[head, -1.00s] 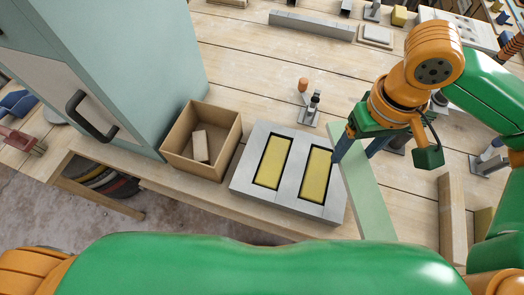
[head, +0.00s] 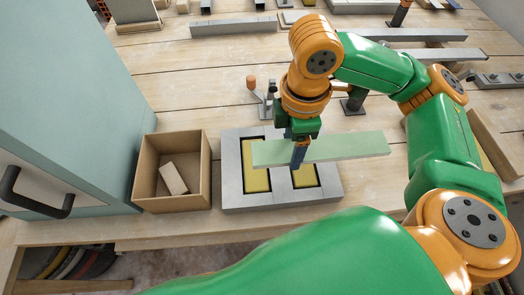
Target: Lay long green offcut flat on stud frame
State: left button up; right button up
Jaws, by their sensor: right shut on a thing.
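The long green offcut (head: 345,147) is a flat pale green board. My right gripper (head: 299,160) is shut on it, left of its middle. The board runs left to right across the grey stud frame (head: 232,190), and its right end reaches past the frame's right side. The frame lies on the bench and has two openings with yellow inside (head: 256,181). My left gripper is not in view.
An open cardboard box (head: 144,178) with a pale block (head: 173,178) inside stands left of the frame. A blue-grey cabinet (head: 65,90) stands at the left. A small clamp (head: 265,100) stands behind the frame. Grey bars lie farther back.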

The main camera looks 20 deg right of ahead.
aim_at(275, 144)
jog(key=w+a, duration=0.1)
jog(key=w+a+f, duration=0.1)
jog(key=shift+w+a+f, duration=0.15)
jog(key=shift+w+a, duration=0.05)
jog(key=shift+a, duration=0.1)
jog(key=w+a+f, duration=0.2)
jog(key=f, duration=0.1)
jog(key=w+a+f, duration=0.1)
jog(key=f, duration=0.1)
jog(key=shift+w+f, duration=0.1)
jog(key=shift+w+a+f, duration=0.1)
jog(key=shift+w+f, duration=0.05)
jog(key=shift+f, duration=0.9)
jog(key=shift+w+a+f, duration=0.1)
jog(key=shift+f, duration=0.9)
jog(key=shift+f, duration=0.1)
jog(key=o, duration=1.5)
notch_tip(275, 144, up, 12)
jog(key=shift+r, duration=0.15)
